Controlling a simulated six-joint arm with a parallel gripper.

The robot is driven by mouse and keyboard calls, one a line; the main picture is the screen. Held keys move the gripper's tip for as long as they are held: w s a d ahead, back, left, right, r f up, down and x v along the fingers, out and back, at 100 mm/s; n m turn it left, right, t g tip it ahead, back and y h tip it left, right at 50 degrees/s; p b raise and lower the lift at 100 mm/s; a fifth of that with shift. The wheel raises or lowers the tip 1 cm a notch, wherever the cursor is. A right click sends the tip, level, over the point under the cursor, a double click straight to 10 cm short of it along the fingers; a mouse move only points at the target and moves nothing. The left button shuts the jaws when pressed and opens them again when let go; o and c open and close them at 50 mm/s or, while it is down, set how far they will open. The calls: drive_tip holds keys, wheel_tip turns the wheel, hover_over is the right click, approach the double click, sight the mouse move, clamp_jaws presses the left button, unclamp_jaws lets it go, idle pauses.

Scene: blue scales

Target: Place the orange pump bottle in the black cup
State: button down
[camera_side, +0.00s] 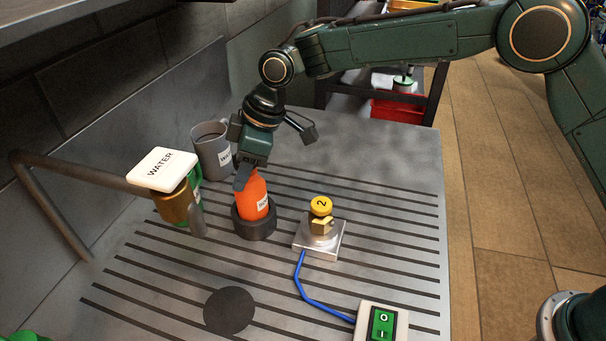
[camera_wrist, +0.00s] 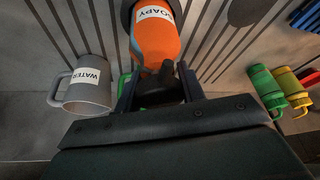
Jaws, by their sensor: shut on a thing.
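The orange pump bottle (camera_side: 252,194) stands upright with its lower end inside the short black cup (camera_side: 256,223) on the grooved metal table. In the wrist view the orange bottle (camera_wrist: 155,40) shows a white label reading "SOAPY", and part of the dark cup (camera_wrist: 127,14) shows beyond it. My gripper (camera_side: 246,172) is above the bottle and shut on its top. In the wrist view my gripper (camera_wrist: 160,90) has its fingers around the dark pump head. The pump head is mostly hidden by the fingers in the side view.
A grey mug (camera_side: 211,150) stands behind the bottle. A "WATER" sign (camera_side: 163,169) and pipe are at left. A metal block with a yellow knob (camera_side: 320,206) is at right, with a blue cable to a green switch (camera_side: 382,325). A black disc (camera_side: 229,310) lies in front.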

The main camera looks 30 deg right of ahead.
idle(0.4)
drive_tip(key=c, duration=0.9)
unclamp_jaws()
drive_tip(key=shift+f, duration=0.15)
drive_tip(key=shift+o, duration=0.2)
drive_tip(key=v, duration=1.2)
drive_tip(key=shift+d+r, duration=0.1)
drive_tip(key=shift+r, duration=0.1)
